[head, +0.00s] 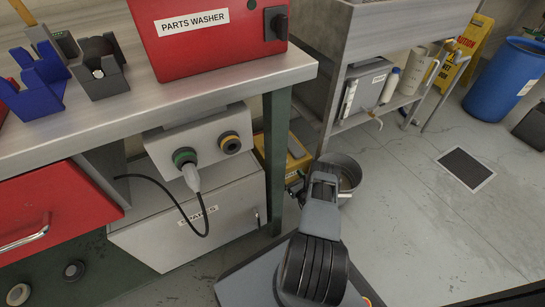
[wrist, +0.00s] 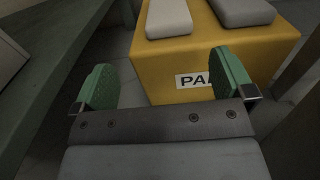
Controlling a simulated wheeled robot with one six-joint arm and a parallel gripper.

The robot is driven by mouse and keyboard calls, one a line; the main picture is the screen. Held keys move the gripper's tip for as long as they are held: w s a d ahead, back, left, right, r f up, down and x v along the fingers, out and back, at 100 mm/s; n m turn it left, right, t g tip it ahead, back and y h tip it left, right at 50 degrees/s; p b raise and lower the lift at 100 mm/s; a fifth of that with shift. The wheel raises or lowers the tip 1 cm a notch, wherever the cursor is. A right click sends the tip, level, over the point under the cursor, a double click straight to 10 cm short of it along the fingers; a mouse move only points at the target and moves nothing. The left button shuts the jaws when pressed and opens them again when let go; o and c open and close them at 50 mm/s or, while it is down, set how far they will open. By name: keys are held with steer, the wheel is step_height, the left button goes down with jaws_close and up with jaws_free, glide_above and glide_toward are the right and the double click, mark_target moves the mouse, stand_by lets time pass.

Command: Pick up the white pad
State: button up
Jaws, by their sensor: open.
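The white pad (wrist: 168,18) lies on top of a yellow box (wrist: 190,60) in the wrist view, left of a grey pad (wrist: 242,12). My gripper (wrist: 163,62) is open and empty, its two green-padded fingers apart. It is on the near side of the box, with the white pad ahead of it, not between the fingers. The right finger covers part of the box's label, which reads "PA". In the head view the yellow box (head: 299,163) shows partly beside the bench leg, and my arm hides some of it. I cannot make out the white pad there.
A grey bucket (head: 345,172) is close on the right. The floor to the right is mostly open.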

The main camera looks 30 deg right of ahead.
steer(key=w, duration=0.2)
steer(key=w+d+b, duration=0.1)
steer(key=w, duration=0.1)
steer(key=w+b, duration=0.2)
steer(key=w, duration=0.2)
steer(key=shift+w+d+f+b, duration=0.15)
steer(key=shift+d+b, duration=0.1)
steer(key=shift+b, duration=0.15)
steer(key=shift+w, duration=0.7)
steer(key=c, duration=0.9)
steer(key=shift+r, duration=0.2)
